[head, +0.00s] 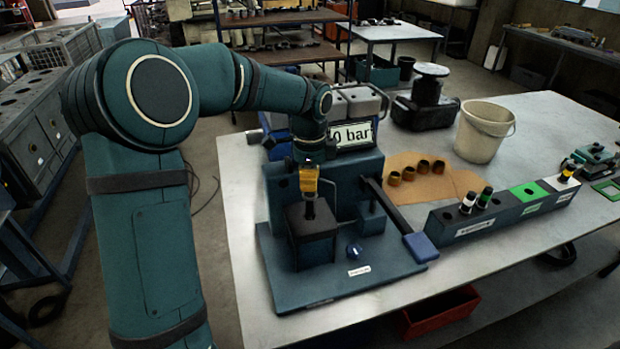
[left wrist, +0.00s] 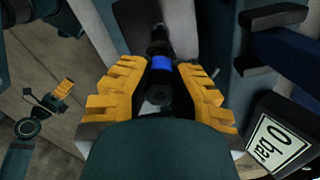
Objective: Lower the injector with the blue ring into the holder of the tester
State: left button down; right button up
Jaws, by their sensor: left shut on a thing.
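My left gripper (head: 309,182) has its yellow fingers shut on a dark, upright injector (head: 310,208). In the left wrist view the injector's blue ring (left wrist: 161,64) shows between the fingers (left wrist: 158,85). The tester (head: 330,283) stands on the bench with a dark holder block (head: 313,247) at its front. The injector's lower end is at the top of this block in the head view; I cannot tell whether it is inside the opening. A yellow-fingered gripper, seemingly my right one (left wrist: 62,89), shows small in the left wrist view; its opening is unclear.
The tester's display (head: 353,135) reads 0 bar. A blue-ended lever (head: 420,246) sticks out right. A rack (head: 500,214) holds other injectors with white and green rings. A red bin (head: 440,312) sits below.

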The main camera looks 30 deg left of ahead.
aim_at(310, 199)
pick_arm(q)
jog(key=shift+f, duration=0.2)
jog(key=shift+f+b, duration=0.95)
jog(key=shift+f, duration=0.55)
jog(key=shift+f, duration=0.25)
jog(key=shift+f+b, duration=0.65)
jog(key=shift+f, duration=0.5)
dwell(0.3)
